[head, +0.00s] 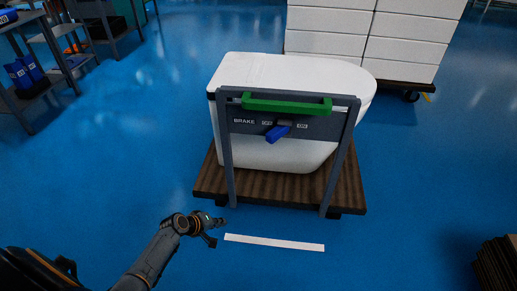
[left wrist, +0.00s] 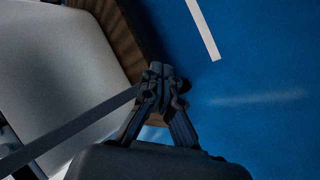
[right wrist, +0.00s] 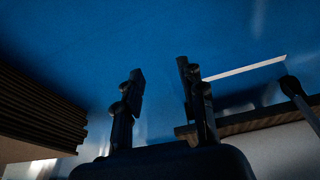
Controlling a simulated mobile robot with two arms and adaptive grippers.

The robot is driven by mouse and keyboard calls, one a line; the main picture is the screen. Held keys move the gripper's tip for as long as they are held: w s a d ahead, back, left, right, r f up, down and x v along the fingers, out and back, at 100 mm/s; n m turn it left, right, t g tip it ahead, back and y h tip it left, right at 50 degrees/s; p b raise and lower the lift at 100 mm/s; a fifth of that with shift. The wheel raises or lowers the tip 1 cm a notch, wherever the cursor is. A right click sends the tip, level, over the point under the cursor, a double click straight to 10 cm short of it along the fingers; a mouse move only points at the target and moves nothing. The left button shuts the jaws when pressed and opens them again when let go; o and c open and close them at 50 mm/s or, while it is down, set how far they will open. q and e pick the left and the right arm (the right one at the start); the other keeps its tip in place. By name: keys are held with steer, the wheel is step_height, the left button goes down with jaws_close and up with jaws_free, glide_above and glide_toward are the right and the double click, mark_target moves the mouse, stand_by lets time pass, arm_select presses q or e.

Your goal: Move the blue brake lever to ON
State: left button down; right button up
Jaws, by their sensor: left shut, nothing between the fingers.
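The blue brake lever (head: 278,132) sits on the grey BRAKE panel (head: 244,131) of the cart, between the OFF and ON labels. Its handle points down and left, toward the OFF side. My left gripper (head: 219,226) is low in front of the cart's left leg, well below and left of the lever. It is shut and empty, as the left wrist view (left wrist: 162,72) also shows. My right gripper (right wrist: 160,75) shows only in its own wrist view, with its fingers apart and nothing between them. The lever cannot be made out in either wrist view.
The cart has a green handle (head: 287,104), a grey frame and a brown wooden base (head: 270,192) carrying a white toilet (head: 290,72). A white floor strip (head: 274,242) lies before it. White stacked boxes (head: 365,35) stand behind. A brown stack (head: 496,265) is at lower right.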

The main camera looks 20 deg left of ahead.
mark_target(278, 132)
arm_select(q)
steer(key=w+a+r+n+t+h+b, duration=0.25)
steer(key=w+r+t+b, duration=0.2)
steer(key=w+r, duration=0.7)
step_height(278, 132, up, 18)
steer(key=m+t+h+b, duration=0.1)
steer(key=t+h+b, duration=0.1)
steer(key=h+b, duration=0.2)
steer(key=shift+s+d+f, duration=0.15)
steer(key=shift+s+d, duration=0.05)
steer(key=shift+d, duration=0.05)
arm_select(e)
step_height(278, 132, up, 12)
steer(key=t, duration=0.1)
steer(key=shift+w+r, duration=0.25)
steer(key=shift+w, duration=0.1)
arm_select(q)
steer(key=shift+m+t, duration=0.25)
steer(key=b+x, duration=0.1)
steer(key=x, duration=0.9)
steer(key=d, duration=0.2)
steer(key=s+d, duration=0.1)
steer(key=d, duration=0.1)
steer(key=shift+s, duration=0.15)
arm_select(e)
steer(key=w, duration=0.1)
steer(key=t, duration=0.1)
steer(key=w, duration=0.1)
steer(key=shift+w+a+r+t, duration=0.35)
steer(key=shift+t, duration=0.05)
